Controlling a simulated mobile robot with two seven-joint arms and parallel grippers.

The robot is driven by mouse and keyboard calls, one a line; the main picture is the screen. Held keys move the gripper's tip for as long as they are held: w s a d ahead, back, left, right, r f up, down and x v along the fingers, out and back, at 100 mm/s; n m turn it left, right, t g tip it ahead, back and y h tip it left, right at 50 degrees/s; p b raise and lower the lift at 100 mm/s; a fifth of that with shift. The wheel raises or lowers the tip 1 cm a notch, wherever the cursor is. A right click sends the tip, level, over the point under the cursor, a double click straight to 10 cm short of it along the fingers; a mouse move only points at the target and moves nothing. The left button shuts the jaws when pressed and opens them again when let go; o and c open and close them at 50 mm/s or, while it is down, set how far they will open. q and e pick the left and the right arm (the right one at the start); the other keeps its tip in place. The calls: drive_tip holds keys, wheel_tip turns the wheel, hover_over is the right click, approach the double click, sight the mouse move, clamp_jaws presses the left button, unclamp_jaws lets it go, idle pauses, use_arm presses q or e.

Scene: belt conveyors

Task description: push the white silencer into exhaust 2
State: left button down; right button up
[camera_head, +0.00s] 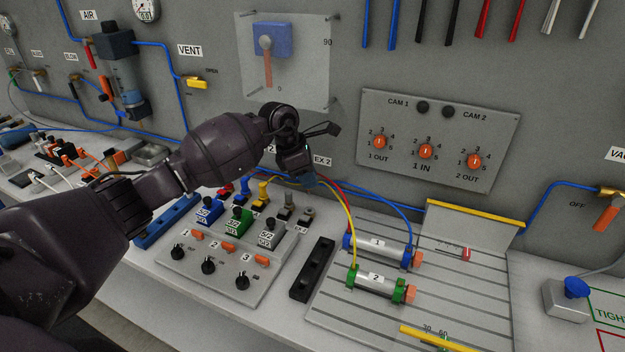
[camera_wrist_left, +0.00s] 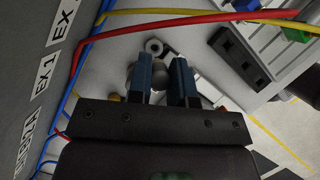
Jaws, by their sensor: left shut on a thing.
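My left gripper (camera_head: 309,181) is above the small grey ports at the back of the valve block, below the EX 2 label (camera_head: 322,160). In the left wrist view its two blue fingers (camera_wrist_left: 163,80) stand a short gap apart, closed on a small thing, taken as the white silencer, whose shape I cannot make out. Exhaust 2 (camera_head: 307,213) looks like the right one of two grey ports; in the left wrist view it appears as a pale ring with a dark hole (camera_wrist_left: 153,46), just beyond the fingertips. The held thing looks apart from it. My right gripper is not in view.
The valve block (camera_head: 215,277) with blue, green and grey valves is in front of the ports. A black slotted rail (camera_head: 312,270) and two cylinders (camera_head: 378,284) lie to the right. Red, yellow and blue tubes run close by the gripper.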

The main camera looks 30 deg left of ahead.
sight(309, 193)
use_arm(q)
drive_tip(key=shift+w+d+f, duration=0.1)
drive_tip(key=shift+d, duration=0.05)
drive_tip(key=shift+f, duration=0.65)
drive_tip(key=shift+f+b, duration=0.8)
drive_tip(key=shift+f, duration=0.85)
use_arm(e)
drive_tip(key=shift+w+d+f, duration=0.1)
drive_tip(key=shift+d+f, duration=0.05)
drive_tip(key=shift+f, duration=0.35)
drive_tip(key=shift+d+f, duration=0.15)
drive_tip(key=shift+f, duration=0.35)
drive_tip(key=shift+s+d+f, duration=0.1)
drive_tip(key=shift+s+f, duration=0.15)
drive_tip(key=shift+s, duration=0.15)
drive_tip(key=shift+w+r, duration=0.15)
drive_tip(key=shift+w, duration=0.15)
